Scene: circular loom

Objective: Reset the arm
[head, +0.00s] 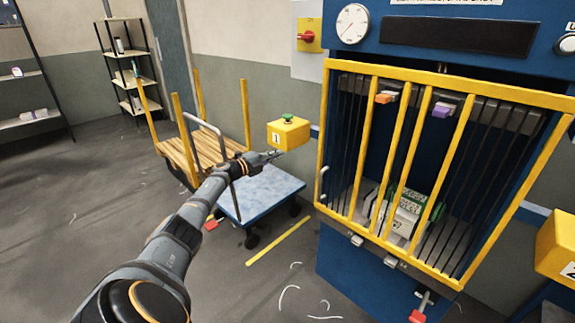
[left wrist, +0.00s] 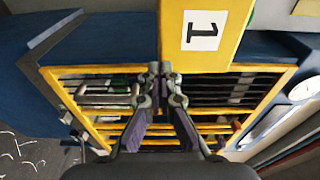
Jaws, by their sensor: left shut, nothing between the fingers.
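My left arm reaches in from the lower left of the head view. My left gripper (head: 272,155) is shut and empty, just below and left of the yellow button box marked 1 (head: 296,137). A green button (head: 288,118) sits on top of this box. In the left wrist view the shut fingers (left wrist: 166,70) point at the lower edge of the yellow box (left wrist: 235,25), with the yellow barred guard (left wrist: 60,95) behind. Whether the fingers touch the box is unclear. My right gripper is not in view.
The blue loom (head: 345,260) stands at the right, its front covered by the yellow guard (head: 331,110). A blue-topped cart (head: 262,192) and a wooden cart with yellow posts (head: 177,118) stand left of it. Another yellow box (head: 556,245) is at the far right. Open floor lies left.

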